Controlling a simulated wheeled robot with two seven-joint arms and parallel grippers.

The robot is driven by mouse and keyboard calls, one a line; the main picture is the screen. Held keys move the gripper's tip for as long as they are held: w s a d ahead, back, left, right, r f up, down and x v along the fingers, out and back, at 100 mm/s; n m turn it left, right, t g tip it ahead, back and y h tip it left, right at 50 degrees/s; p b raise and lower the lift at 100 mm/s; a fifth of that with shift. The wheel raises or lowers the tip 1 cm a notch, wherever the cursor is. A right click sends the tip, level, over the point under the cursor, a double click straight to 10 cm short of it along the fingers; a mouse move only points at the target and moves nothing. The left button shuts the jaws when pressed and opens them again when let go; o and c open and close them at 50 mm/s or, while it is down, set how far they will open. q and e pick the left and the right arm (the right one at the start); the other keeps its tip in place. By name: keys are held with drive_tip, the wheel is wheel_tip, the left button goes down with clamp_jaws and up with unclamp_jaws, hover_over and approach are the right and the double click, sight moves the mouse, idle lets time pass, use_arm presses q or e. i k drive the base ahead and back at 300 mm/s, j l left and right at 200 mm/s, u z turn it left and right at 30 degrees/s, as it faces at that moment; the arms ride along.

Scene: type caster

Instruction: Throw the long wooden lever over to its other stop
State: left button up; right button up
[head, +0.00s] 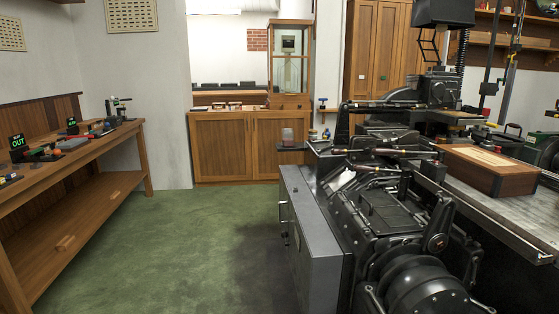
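The black type caster (385,215) stands at the right, close in front of me. Thin, nearly level rods with brownish or reddish ends lie across its top, one towards the back (385,105) and one nearer (378,169). I cannot tell whether either is the long wooden lever, or at which stop the lever stands. Tall upright rods (515,45) show at the upper right, also too small to identify. Neither of my grippers is in view.
A grey cabinet (308,225) forms the caster's left side. A brown wooden box (488,170) sits on the bench at the right. A wooden workbench (85,160) with small tools runs along the left. The green floor (190,240) between is clear, back to wooden cupboards (250,146).

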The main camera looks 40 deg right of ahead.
sight(378, 151)
drive_tip(key=i+z, duration=0.4)
drive_tip(key=i, duration=0.15)
drive_tip(key=i+z, duration=0.35)
drive_tip(key=i, duration=0.2)
drive_tip(key=i+j+z, duration=0.25)
drive_tip(key=i+z, duration=0.15)
drive_tip(key=i, duration=0.1)
